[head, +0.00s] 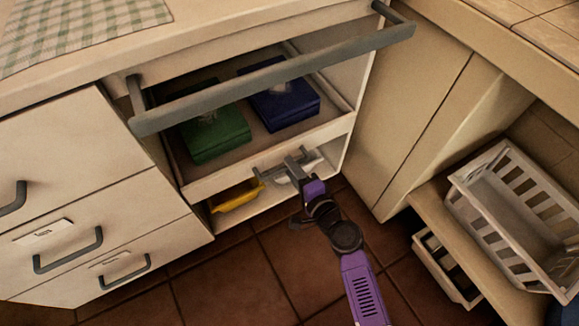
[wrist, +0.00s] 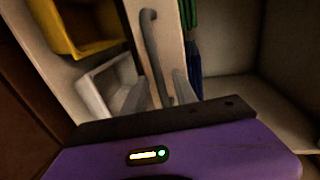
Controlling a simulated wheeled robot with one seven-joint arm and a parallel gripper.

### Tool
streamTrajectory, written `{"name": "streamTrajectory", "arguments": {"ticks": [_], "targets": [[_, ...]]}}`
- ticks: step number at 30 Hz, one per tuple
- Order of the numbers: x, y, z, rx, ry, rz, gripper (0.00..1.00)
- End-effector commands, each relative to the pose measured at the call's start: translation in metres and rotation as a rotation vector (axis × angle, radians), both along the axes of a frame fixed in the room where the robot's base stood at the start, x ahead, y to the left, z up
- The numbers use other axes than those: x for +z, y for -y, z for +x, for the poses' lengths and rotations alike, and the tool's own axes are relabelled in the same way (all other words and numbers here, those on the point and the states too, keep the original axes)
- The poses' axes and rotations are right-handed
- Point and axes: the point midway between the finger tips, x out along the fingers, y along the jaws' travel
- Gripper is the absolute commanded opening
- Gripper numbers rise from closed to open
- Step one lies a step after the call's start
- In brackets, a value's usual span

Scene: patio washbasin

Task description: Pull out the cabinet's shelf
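The cabinet's shelf (head: 222,178) is a cream pull-out with a front panel, inside the open cabinet under the counter. Its small grey bar handle (head: 268,172) is on the front panel. In the wrist view the handle (wrist: 152,40) runs down the cream panel (wrist: 172,45). My gripper (head: 298,163) is at the right part of the handle. In the wrist view my gripper (wrist: 160,88) is open, with one finger on each side of the handle's lower end. Gaps show between the fingers and the bar. A green box (head: 213,133) and a blue box (head: 280,103) lie on the shelf.
A long grey rail (head: 275,80) juts out above the shelf. A yellow tray (head: 236,198) and a white tray (wrist: 105,88) sit below it. Closed drawers (head: 65,235) stand at left. A white slatted crate (head: 520,215) is at right. The tiled floor (head: 235,272) in front is clear.

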Motion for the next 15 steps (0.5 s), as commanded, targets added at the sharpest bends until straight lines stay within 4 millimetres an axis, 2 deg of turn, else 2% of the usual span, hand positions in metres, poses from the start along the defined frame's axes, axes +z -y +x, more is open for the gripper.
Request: {"name": "streamTrajectory", "arguments": {"ticks": [6, 14, 15], "targets": [[-0.0039, -0.0089, 0.0140, -0.001, 0.000, 0.000, 0.34], [-0.0040, -0.0098, 0.0150, -0.002, 0.000, 0.000, 0.34], [-0.0039, -0.0096, 0.0149, -0.002, 0.000, 0.000, 0.30]]}}
